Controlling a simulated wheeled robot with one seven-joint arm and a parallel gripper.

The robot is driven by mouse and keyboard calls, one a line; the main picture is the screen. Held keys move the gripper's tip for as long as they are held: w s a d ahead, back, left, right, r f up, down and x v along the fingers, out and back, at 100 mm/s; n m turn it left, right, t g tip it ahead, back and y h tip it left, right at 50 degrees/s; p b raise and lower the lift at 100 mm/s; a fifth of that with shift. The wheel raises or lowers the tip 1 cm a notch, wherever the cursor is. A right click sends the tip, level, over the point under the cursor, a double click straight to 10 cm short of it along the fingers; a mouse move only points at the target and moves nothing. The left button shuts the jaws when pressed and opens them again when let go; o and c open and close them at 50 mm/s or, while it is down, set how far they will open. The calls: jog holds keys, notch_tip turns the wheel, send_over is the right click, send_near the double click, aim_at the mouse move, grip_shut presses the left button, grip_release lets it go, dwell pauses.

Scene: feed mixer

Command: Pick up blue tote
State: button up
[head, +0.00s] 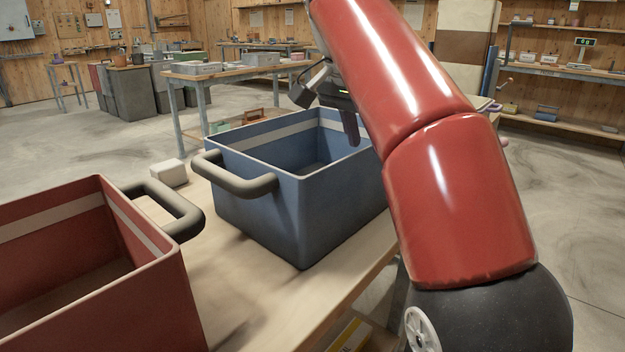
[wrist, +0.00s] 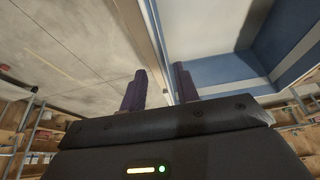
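The blue tote (head: 270,205) stands upright on the wooden table, open at the top, with a pale band inside its rim. Its grey handle (head: 235,180) juts out on the left side. Its right end is hidden behind my red arm. My gripper (head: 350,128) hangs over the tote's far right part, pointing down. In the wrist view my gripper (wrist: 160,88) shows two dark fingers apart with nothing held between them. The blue tote (wrist: 235,68) fills the upper right there, beside and behind the right finger. I cannot tell whether the fingers touch it.
A red tote (head: 170,300) with a grey handle stands at the near left of the same table (head: 255,300). A small white block (head: 168,173) lies behind the gap between the totes. Other workbenches (head: 235,73) stand farther back. Open concrete floor lies beyond the table.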

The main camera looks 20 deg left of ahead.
jog(key=a+b+x, duration=0.1)
jog(key=b+x, duration=0.1)
jog(key=x, duration=0.4)
jog(key=shift+w+d+f, duration=0.2)
jog(key=shift+d+f, duration=0.2)
grip_shut()
dwell(1.1)
